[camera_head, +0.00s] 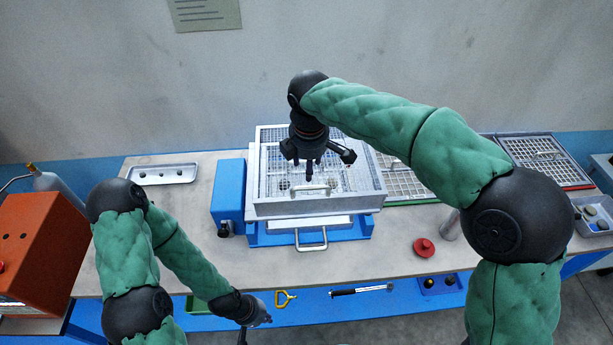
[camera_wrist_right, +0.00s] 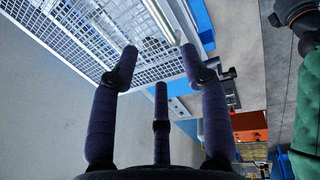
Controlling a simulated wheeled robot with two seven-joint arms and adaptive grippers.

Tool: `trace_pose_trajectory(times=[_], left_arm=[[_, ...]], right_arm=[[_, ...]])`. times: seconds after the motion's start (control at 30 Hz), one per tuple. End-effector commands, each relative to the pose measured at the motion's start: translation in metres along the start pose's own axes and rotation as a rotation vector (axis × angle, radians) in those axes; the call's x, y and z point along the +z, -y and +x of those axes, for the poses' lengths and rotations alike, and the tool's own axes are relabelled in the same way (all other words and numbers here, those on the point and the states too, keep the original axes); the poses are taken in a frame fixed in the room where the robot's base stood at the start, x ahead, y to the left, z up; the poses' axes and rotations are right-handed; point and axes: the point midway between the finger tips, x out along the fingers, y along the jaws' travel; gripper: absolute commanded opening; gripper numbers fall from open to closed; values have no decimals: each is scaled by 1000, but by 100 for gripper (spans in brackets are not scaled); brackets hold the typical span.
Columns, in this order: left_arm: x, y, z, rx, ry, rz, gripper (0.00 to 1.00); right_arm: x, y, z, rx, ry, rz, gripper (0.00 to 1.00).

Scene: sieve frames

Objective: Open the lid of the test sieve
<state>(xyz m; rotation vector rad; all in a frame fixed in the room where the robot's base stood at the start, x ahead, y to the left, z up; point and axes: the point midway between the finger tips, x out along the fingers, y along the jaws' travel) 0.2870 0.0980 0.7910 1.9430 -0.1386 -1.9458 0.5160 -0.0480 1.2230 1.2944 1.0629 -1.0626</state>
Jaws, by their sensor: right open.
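The test sieve (camera_head: 320,209) stands in the middle of the table, a metal-framed box on a blue base. Its wire-mesh lid (camera_head: 359,177) appears to lie flat on top, with a light bar handle (camera_head: 306,188) near the front side. The mesh also shows in the right wrist view (camera_wrist_right: 90,35), at upper left. My right gripper (camera_head: 316,172) is above the mesh, close behind the handle in the head view. Its three dark fingers are spread and empty in the right wrist view (camera_wrist_right: 158,75). My left gripper (camera_head: 255,316) hangs low at the table's front edge, away from the sieve; its fingers are unclear.
A blue box (camera_head: 228,190) adjoins the sieve's left side. A white tray (camera_head: 162,174) lies at back left, an orange machine (camera_head: 38,248) at far left. Mesh frames (camera_head: 405,186) lie to the right. A red knobbed disc (camera_head: 424,247) sits at front right.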

Motion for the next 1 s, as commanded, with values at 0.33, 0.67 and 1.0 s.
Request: trace_pose_trajectory(times=[0.33, 0.67, 1.0], left_arm=[[0, 4, 11, 0, 0, 0, 0], [-1, 5, 15, 0, 0, 0, 0], [-1, 5, 14, 0, 0, 0, 0]], right_arm=[[0, 1, 63, -4, 1, 0, 46], [0, 0, 94, -1, -1, 1, 46], [0, 0, 95, -1, -1, 1, 40]])
